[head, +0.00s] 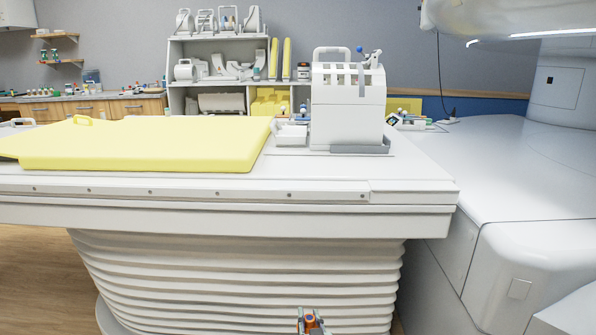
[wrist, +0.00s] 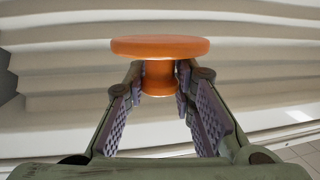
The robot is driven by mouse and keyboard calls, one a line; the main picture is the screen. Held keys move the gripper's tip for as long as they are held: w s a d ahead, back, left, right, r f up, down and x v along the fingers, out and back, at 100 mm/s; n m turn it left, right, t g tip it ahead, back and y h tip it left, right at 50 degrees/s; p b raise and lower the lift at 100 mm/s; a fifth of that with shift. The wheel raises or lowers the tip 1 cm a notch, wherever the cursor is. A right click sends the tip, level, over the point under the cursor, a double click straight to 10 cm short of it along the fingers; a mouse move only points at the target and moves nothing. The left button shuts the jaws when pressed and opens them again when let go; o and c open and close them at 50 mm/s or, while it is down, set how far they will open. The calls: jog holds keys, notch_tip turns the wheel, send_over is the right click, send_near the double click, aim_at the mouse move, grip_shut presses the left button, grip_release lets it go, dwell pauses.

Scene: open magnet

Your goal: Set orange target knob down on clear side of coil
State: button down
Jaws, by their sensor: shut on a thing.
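The orange target knob (wrist: 160,47) has a wide flat disc on a narrower stem. In the wrist view my gripper (wrist: 159,84) is shut on the stem, with the disc just beyond the fingertips. In the head view my gripper (head: 311,322) shows small at the bottom edge, with a bit of orange at it, low in front of the table's pleated base. The coil (head: 347,112) is a white slotted housing with a top handle, standing on the table far above and behind my gripper. Its far side is hidden.
The white table (head: 250,190) carries a yellow pad (head: 140,145) on its left. Small white items (head: 291,133) stand just left of the coil. The bare tabletop in front of the coil is clear. The magnet's white body (head: 540,150) fills the right. The ribbed base (head: 235,270) stands close behind the knob.

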jog(key=s+a+f+m+h, duration=0.1)
jog(key=s+a+f+h, duration=0.1)
jog(key=f, duration=0.3)
jog(key=shift+s+a+f+m, duration=0.25)
jog(key=shift+a+m, duration=0.15)
jog(key=shift+a, duration=0.1)
jog(key=shift+a+r, duration=0.1)
